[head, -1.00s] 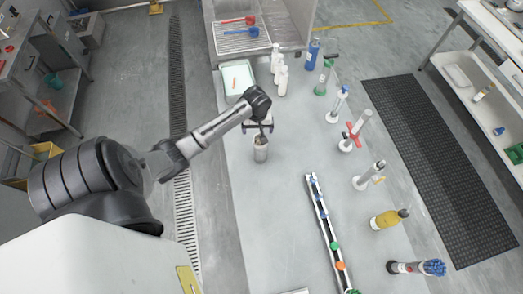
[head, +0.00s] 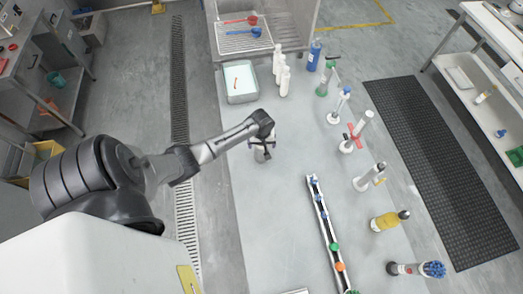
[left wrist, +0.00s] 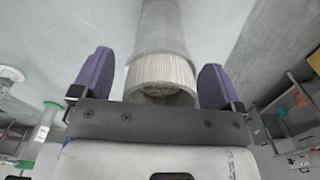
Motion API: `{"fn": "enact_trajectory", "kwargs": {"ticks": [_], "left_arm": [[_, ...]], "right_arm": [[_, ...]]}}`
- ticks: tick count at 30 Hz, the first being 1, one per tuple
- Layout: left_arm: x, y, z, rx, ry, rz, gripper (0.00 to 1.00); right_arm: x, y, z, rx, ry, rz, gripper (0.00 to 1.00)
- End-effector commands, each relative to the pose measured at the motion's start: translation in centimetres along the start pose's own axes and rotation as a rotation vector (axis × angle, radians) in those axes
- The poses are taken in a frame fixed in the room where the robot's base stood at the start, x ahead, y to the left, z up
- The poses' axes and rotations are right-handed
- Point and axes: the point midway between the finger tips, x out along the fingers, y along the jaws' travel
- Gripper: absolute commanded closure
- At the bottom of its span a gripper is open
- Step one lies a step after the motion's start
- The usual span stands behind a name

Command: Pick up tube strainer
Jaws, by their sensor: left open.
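A small pale grey cylinder, apparently the tube strainer (head: 260,156), stands near the left edge of the grey bench in the head view. My left gripper (head: 262,145) is at its upper part and hides some of it. In the left wrist view the strainer (left wrist: 162,72) shows as a cylinder with a ribbed end. It lies between the two purple finger pads of my left gripper (left wrist: 154,85). The fingers are open, with a gap visible on each side of the strainer. My right gripper is not in view.
A black rail with coloured pieces (head: 327,225) lies to the right on the bench (head: 275,225). A white tray (head: 241,97) and white bottles (head: 284,82) are behind.

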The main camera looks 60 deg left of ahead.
Motion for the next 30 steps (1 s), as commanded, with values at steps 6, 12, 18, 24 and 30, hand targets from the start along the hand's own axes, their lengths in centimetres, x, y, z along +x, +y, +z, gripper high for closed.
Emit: {"fn": "enact_trajectory", "kwargs": {"ticks": [6, 12, 18, 24, 30], "left_arm": [[1.7, -0.1, 0.0, -0.001, 0.000, -0.002, 0.08], [1.8, -0.1, 0.0, 0.000, 0.001, -0.002, 0.08], [1.8, -0.1, 0.0, 0.000, 0.001, -0.002, 0.22], [1.7, -0.1, 0.0, 0.000, 0.001, -0.002, 0.41], [1.7, -0.1, 0.0, -0.001, 0.001, -0.002, 0.60]], "right_arm": [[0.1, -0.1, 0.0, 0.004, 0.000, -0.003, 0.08], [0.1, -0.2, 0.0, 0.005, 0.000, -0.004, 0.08], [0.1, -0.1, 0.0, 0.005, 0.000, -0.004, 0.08], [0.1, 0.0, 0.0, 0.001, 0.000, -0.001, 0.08], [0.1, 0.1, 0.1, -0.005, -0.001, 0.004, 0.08]]}}
